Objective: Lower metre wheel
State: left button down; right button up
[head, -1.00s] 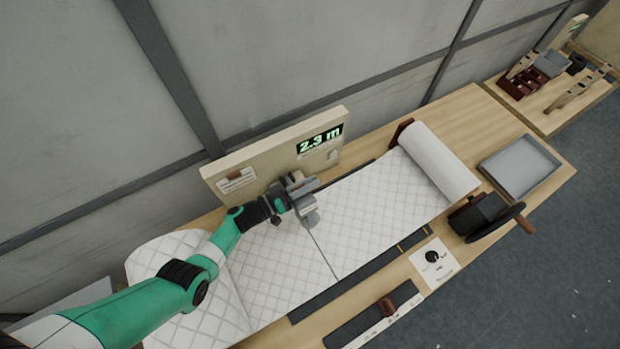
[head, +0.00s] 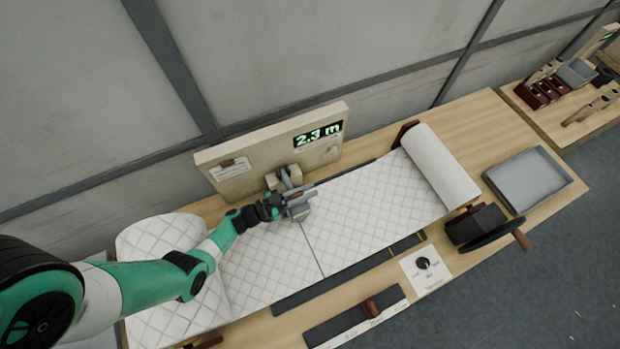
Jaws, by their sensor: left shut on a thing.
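The metre wheel unit (head: 298,211) is a grey part on an arm in front of the wooden display board, over the white quilted wadding (head: 360,215). My left gripper (head: 284,204) is shut on the metre wheel's arm or handle. The gripper hides part of it, and I cannot tell whether the wheel touches the wadding. The display (head: 318,134) on the board reads 2.3 m in green. My right gripper is not in view.
The wadding roll (head: 440,165) lies at the right end of the strip. A crank (head: 490,227), a grey tray (head: 528,180) and a dial plate (head: 426,267) are to the right. A dark rail with a brown handle (head: 371,307) lies along the front edge.

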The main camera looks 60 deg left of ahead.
pick_arm(q)
jog(key=shift+f, duration=0.1)
jog(key=c, duration=0.8)
grip_release()
jog(key=shift+c, duration=0.2)
jog(key=r+p, duration=0.2)
jog(key=r, duration=0.1)
jog(key=r+p, duration=0.1)
jog(key=shift+s+d+r+p, duration=0.2)
jog(key=shift+s+r+p, duration=0.1)
jog(key=shift+r+p, duration=0.1)
jog(key=s+d+r+p, duration=0.5)
jog(key=s+d+r, duration=0.3)
jog(key=s, duration=0.2)
jog(key=shift+s, duration=0.35)
jog(key=shift+r, duration=0.15)
